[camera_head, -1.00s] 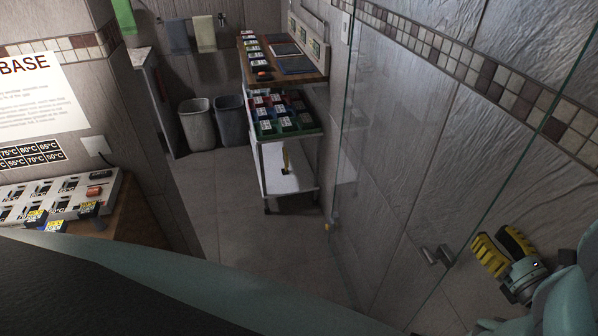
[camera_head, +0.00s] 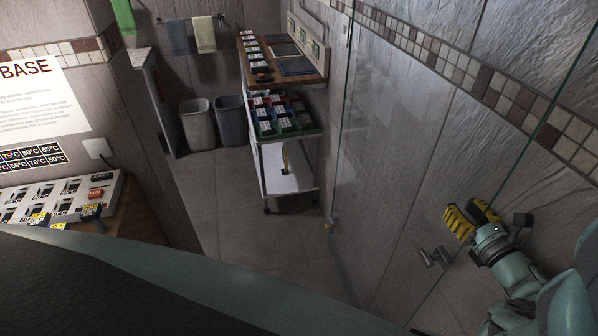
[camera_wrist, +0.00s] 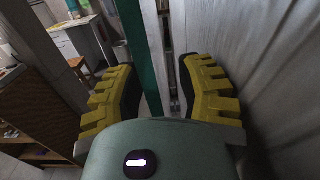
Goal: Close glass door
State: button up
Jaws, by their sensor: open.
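The clear glass door (camera_head: 385,170) stands upright in front of the right tiled wall, its free edge running diagonally down the head view. Its metal handle (camera_head: 436,257) is low, near that edge. My gripper (camera_head: 462,208) is open at the free edge, above and right of the handle. In the wrist view, my two yellow fingers (camera_wrist: 158,66) are spread apart, and the green glass edge (camera_wrist: 142,50) shows in the gap between them, nearer the left finger. A metal upright shows right of it. I cannot tell whether the fingers touch the glass.
A white cart (camera_head: 288,165) with small coloured boxes stands at the back, below a wooden shelf (camera_head: 285,65). Two bins (camera_head: 197,125) stand left of it. The floor (camera_head: 255,235) in the middle is clear. A counter (camera_head: 130,225) with a white panel is at left.

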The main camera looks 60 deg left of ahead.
jog(key=shift+o, duration=0.4)
jog(key=shift+a, duration=0.1)
grip_shut()
jog(key=shift+s, duration=0.1)
